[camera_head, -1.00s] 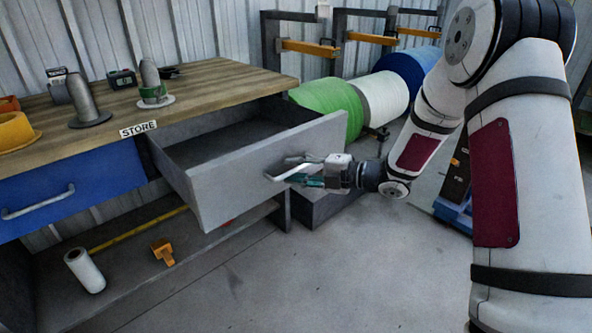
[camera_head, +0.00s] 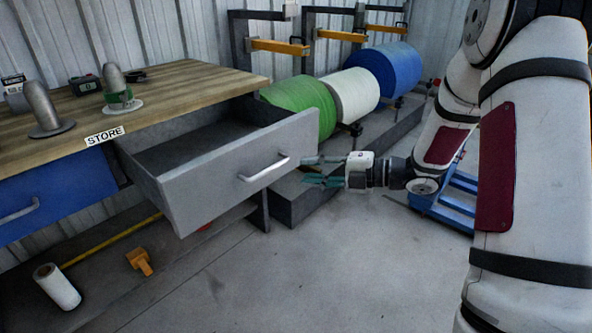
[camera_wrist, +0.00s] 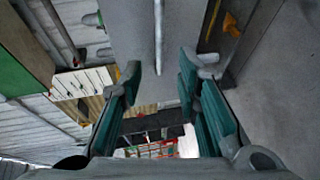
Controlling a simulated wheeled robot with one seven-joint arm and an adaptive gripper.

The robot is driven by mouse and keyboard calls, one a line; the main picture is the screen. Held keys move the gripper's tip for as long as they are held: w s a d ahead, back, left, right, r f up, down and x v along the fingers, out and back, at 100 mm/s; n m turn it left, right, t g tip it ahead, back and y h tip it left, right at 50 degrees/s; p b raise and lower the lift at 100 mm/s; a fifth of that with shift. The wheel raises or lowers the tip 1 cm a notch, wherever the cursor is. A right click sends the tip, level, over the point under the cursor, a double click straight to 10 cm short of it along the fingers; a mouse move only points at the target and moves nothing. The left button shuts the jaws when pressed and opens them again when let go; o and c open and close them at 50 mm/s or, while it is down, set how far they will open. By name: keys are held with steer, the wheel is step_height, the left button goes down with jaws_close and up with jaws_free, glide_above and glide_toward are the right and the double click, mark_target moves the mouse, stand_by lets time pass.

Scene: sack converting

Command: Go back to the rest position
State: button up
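My gripper (camera_head: 322,171) is to the right of the grey drawer (camera_head: 217,200), apart from its handle (camera_head: 264,168). The drawer, under the STORE label, stands pulled out and looks empty in the part that shows. In the wrist view my gripper (camera_wrist: 160,85) has its teal fingers spread apart with nothing between them. The drawer's handle (camera_wrist: 158,35) shows ahead of the fingers there, against the grey front.
The wooden bench (camera_head: 190,85) carries metal posts and small devices. A blue drawer (camera_head: 60,192) is closed at left. Green, white and blue rolls (camera_head: 382,70) lie on a rack behind my gripper. A blue pallet frame (camera_head: 440,205) stands right. The front floor is clear.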

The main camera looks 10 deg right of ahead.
steer(key=shift+s+d, duration=0.25)
steer(key=shift+d, duration=0.1)
